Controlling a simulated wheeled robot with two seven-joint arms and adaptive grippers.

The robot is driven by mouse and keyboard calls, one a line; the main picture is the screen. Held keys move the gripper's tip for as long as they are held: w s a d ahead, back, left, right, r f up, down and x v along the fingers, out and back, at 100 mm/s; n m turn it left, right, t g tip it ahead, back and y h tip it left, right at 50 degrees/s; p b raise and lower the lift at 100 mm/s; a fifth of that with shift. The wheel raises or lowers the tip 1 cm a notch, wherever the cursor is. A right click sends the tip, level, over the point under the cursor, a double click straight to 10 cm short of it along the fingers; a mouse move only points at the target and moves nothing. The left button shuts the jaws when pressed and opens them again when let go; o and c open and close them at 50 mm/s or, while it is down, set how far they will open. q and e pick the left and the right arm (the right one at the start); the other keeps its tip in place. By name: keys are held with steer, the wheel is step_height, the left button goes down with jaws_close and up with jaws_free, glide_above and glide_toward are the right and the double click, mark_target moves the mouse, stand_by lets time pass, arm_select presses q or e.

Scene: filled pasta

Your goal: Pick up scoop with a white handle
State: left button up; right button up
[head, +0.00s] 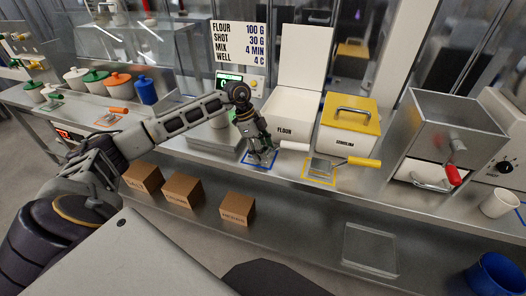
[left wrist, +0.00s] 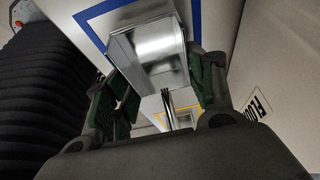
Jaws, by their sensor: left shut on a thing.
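The scoop with the white handle (head: 294,146) is at the blue-outlined square (head: 247,160) on the steel counter, in front of the flour bin. My left gripper (head: 262,152) reaches down over it and is shut on it; the white handle sticks out to the right. In the left wrist view, the shiny metal scoop (left wrist: 150,55) shows between the green finger pads of my left gripper (left wrist: 160,88), with the blue outline (left wrist: 95,12) around it. I cannot tell whether the scoop touches the counter. My right gripper is not in view.
A yellow-handled scoop (head: 363,162) lies at a yellow-outlined square to the right. Behind stand the open flour bin (head: 290,112) and the yellow-lidded semolina bin (head: 346,138). A steel machine (head: 440,125) with a red-handled crank stands right. Cardboard boxes (head: 182,190) sit below the counter.

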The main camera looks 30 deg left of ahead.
arm_select(q)
step_height(320, 180, up, 10)
steer(key=shift+f, duration=0.15)
stand_by(0.7)
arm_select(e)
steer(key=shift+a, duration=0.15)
